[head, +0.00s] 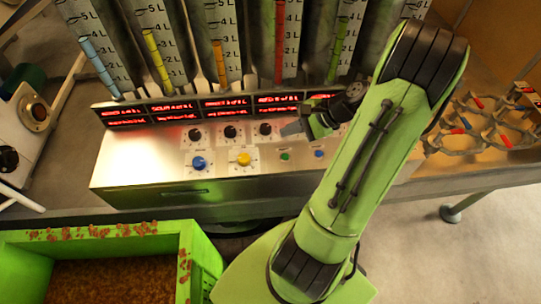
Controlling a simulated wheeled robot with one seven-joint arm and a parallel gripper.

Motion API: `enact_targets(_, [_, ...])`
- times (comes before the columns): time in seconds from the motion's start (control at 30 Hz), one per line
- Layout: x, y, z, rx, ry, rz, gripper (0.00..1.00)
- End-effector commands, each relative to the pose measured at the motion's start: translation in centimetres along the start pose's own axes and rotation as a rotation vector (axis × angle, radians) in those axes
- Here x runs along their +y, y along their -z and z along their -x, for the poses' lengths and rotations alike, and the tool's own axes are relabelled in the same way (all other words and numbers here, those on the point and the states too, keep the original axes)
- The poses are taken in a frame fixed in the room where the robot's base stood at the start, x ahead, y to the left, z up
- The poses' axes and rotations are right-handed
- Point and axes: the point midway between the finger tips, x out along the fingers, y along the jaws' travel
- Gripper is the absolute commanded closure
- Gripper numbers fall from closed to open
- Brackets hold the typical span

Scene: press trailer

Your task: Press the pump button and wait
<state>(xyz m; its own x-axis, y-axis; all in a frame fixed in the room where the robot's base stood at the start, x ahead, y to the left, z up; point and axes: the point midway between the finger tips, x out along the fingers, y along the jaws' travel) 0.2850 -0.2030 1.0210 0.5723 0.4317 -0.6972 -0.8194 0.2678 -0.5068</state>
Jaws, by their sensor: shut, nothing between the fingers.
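A pale control panel (135,165) stands on the bench, with several black knobs along its upper row. Below them are a large blue knob (199,163), a yellow knob (244,159), a small green button (285,156) and a small blue button (319,154). The labels are too small to read, so I cannot tell which one is the pump button. My forearm hides the panel's right part.
Red-lit displays (225,105) and several tall graduated tubes with coloured levels stand behind the panel. A green rusty bin (205,270) is at lower left. A white device (22,125) stands at far left. A metal rack (495,138) of rings is at right.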

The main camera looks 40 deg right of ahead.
Motion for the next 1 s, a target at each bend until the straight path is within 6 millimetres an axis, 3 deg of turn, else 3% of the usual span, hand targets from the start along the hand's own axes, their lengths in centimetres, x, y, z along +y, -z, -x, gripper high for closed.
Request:
enact_targets(0.37, [0.3,0.2,-0.4,0.001,-0.002,0.003,1.0])
enact_targets(1.0, [4.4,4.4,-6.1,0.0,-0.002,0.002,1.0])
